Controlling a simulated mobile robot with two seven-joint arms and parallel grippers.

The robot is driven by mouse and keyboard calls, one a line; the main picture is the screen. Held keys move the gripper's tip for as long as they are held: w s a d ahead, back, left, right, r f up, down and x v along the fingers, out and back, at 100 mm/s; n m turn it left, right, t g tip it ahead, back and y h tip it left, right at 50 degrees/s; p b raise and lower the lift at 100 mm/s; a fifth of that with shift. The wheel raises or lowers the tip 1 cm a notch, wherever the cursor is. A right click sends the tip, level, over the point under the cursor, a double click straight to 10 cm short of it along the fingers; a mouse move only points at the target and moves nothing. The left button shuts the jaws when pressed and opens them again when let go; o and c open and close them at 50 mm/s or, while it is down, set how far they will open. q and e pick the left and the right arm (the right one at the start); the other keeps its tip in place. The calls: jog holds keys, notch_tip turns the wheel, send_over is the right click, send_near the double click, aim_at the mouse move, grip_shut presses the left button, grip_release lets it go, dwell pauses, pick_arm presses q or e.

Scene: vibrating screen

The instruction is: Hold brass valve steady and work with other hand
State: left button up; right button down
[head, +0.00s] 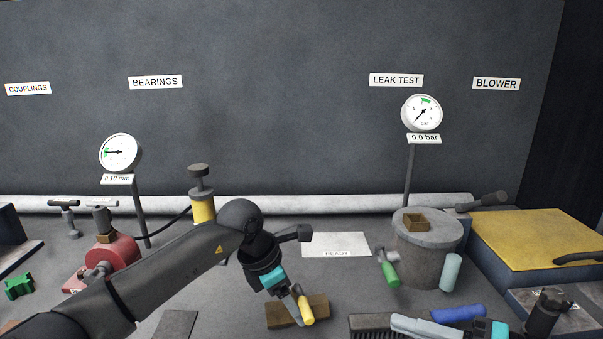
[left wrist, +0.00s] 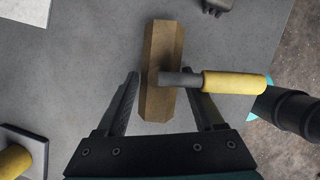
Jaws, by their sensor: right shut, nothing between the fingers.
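The brass valve (head: 284,312), a hexagonal body with a yellow-sleeved handle (head: 306,310), lies on the grey bench at lower centre. In the left wrist view the brass body (left wrist: 163,65) stands between my left fingers, with the grey stem and yellow handle (left wrist: 234,83) pointing right over one finger. My left gripper (head: 298,297) is open around the valve; a gap shows beside the left finger in the wrist view (left wrist: 165,95). My right gripper (head: 398,323) is shut and empty at the lower right, its fingers pointing left. Its lower part is cut off by the frame.
A grey cylinder (head: 425,250) with a brass block on top (head: 414,221) stands right, beneath a gauge (head: 421,112) reading 0.0 bar. Green-handled (head: 391,272) and blue (head: 458,314) pieces and a brush (head: 366,324) lie near my right gripper. A READY card (head: 336,244) lies behind the valve.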

pick_arm(q)
jog(key=shift+r, duration=0.2)
jog(key=shift+w+r+p, duration=0.1)
jog(key=shift+r+p, duration=0.4)
jog(key=shift+r, duration=0.35)
jog(key=o, duration=0.5)
jog(key=c, duration=0.3)
jog(key=shift+c, duration=0.2)
